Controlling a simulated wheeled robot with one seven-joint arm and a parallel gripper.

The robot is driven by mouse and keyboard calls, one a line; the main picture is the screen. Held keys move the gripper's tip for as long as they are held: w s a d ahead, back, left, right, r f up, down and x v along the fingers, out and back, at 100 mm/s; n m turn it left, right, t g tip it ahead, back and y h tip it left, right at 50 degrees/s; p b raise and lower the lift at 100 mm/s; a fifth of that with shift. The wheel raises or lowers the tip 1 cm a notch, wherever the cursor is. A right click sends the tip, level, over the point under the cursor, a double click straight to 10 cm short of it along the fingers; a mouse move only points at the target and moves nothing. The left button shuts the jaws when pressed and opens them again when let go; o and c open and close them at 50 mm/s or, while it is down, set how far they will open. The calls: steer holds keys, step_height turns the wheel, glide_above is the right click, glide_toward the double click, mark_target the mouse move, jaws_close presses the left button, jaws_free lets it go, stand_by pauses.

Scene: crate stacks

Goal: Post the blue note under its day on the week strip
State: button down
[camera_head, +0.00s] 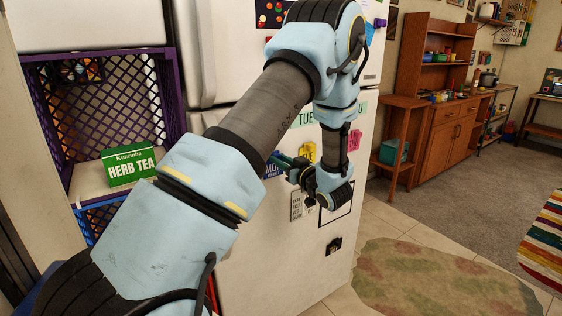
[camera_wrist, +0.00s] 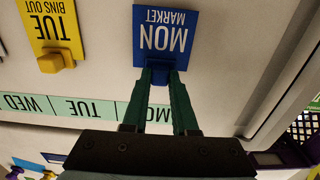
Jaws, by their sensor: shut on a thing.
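The blue note (camera_wrist: 165,20), reading MON MARKET, is upside down in the wrist view. My gripper (camera_wrist: 159,78) has dark green fingers shut on the blue knob at the note's edge. The pale green week strip (camera_wrist: 62,105) shows WED, TUE and a partly hidden MON behind the fingers. The note is on the below-strip side, roughly in line with MON. In the head view, my gripper (camera_head: 284,161) is at the fridge front, with part of the blue note (camera_head: 271,170) beside it. The strip (camera_head: 309,117) is partly covered by my arm. Whether the note touches the door is unclear.
A yellow note (camera_wrist: 48,22), reading TUE BINS OUT, hangs under TUE, apart from the blue note. A pink note (camera_head: 354,140) is farther right on the fridge (camera_head: 300,255). A purple crate (camera_head: 176,85) with a green herb tea box (camera_head: 130,166) stands left.

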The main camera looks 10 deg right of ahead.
steer(key=shift+w+a, duration=0.2)
steer(key=shift+w, duration=0.2)
stand_by(1.0)
steer(key=c, duration=0.6)
jaws_free()
steer(key=shift+s, duration=0.1)
steer(key=v, duration=0.7)
steer(key=shift+d+b, duration=0.1)
steer(key=shift+b, duration=0.2)
